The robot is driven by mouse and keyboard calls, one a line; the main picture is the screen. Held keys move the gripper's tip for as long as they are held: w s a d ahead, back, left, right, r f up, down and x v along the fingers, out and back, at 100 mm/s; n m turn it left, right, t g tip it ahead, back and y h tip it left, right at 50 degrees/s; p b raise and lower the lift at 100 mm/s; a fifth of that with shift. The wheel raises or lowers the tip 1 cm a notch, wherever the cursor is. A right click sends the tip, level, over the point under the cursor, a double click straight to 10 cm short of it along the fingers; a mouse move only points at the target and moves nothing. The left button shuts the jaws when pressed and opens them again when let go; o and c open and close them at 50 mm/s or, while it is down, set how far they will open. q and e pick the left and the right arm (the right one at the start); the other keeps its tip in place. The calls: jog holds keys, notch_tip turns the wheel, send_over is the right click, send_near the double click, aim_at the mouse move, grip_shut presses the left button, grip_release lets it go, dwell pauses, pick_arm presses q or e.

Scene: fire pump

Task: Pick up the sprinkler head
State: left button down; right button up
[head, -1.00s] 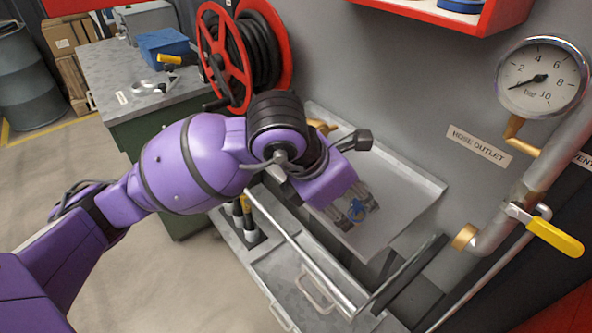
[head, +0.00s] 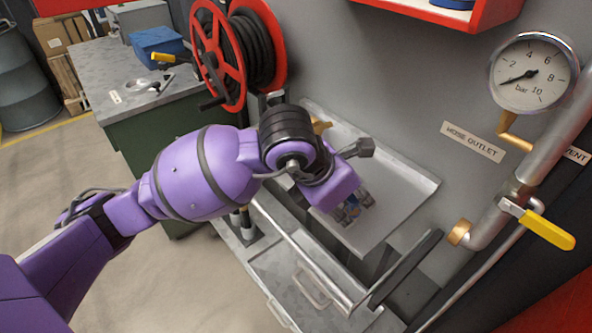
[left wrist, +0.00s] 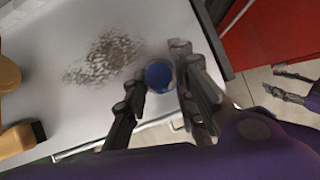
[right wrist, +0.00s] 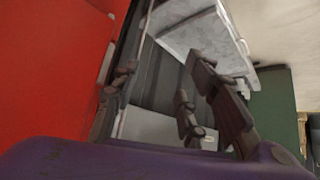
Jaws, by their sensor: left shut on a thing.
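The sprinkler head shows as a small blue round piece (left wrist: 159,77) between the fingers of my left gripper (left wrist: 158,68) in the left wrist view. In the head view my left gripper (head: 350,209) points down over the grey metal tray (head: 415,190). Its fingers are shut on the sprinkler head, which is mostly hidden there. I cannot tell whether the piece still touches the tray. My right gripper (right wrist: 165,68) is open and empty in the right wrist view. Its fingers also show at the right edge of the left wrist view (left wrist: 292,86).
Brass pieces (left wrist: 12,140) lie left of my left gripper in the left wrist view. A pressure gauge (head: 533,72) and a yellow-handled valve (head: 545,229) stand at the right. A red hose reel (head: 218,55) is behind my left arm. A green-sided bench (head: 150,150) stands left.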

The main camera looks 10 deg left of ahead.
pick_arm(q)
jog(key=shift+w+r, duration=0.1)
jog(key=shift+r, duration=0.15)
